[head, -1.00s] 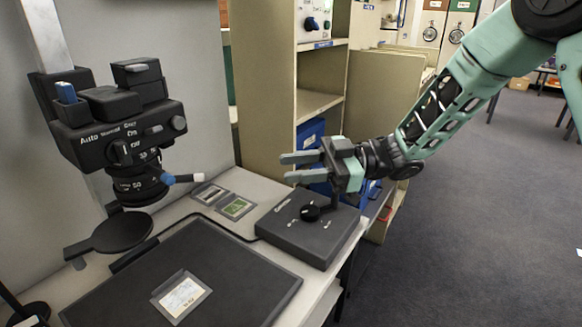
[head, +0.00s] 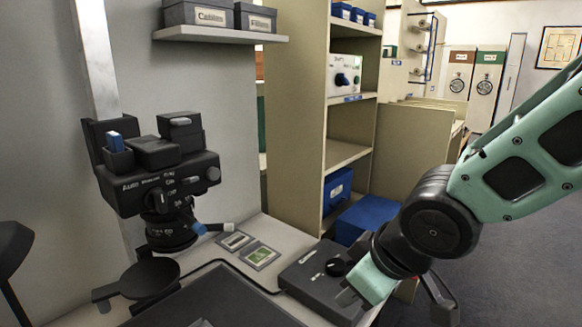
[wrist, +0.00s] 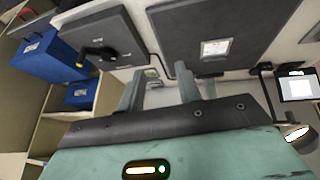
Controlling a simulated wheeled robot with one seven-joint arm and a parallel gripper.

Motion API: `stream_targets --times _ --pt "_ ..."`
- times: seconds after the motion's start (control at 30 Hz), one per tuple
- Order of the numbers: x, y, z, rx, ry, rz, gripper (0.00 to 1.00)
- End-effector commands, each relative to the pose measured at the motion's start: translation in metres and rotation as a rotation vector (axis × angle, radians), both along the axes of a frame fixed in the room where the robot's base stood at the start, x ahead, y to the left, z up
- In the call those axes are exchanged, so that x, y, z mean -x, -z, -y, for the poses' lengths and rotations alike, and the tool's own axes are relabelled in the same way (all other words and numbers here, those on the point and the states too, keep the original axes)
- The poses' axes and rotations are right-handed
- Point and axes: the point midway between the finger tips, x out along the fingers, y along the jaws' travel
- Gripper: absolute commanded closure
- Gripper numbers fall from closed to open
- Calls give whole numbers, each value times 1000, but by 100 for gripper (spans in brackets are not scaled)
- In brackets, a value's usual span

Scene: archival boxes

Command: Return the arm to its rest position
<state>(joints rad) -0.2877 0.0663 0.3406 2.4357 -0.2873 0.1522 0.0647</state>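My gripper (head: 352,297) is low at the right in the head view, its fingers partly in front of the black control box (head: 312,277) with a round knob. In the wrist view my gripper (wrist: 160,90) has its two grey fingers apart, with nothing between them but the table behind. My teal arm comes in from the right edge of the head view and bends at a dark joint just above the gripper. The control box also shows in the wrist view (wrist: 95,38), beyond the fingers.
A black copy-stand camera (head: 165,180) stands at the left. Two small framed slides (head: 258,257) lie on the pale table beside a dark board (head: 225,290). A beige shelf unit (head: 302,130) holding blue boxes (head: 366,217) stands behind. Carpeted floor (head: 495,265) is open at the right.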

Motion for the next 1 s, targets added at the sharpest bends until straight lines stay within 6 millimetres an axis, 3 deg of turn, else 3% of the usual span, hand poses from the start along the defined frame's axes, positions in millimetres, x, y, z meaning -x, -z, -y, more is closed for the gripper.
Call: stream_targets --times 0.03,0.2,0.33,0.37,0.8,1.0 --pt "24 2 7 35 26 -59 66" --pt "99 9 29 133 105 -278 66" --pt "153 9 41 186 141 -434 66" --pt "158 1 43 191 145 -452 66" --pt "153 -104 42 187 148 -443 66" --pt "153 -130 42 188 149 -442 66"
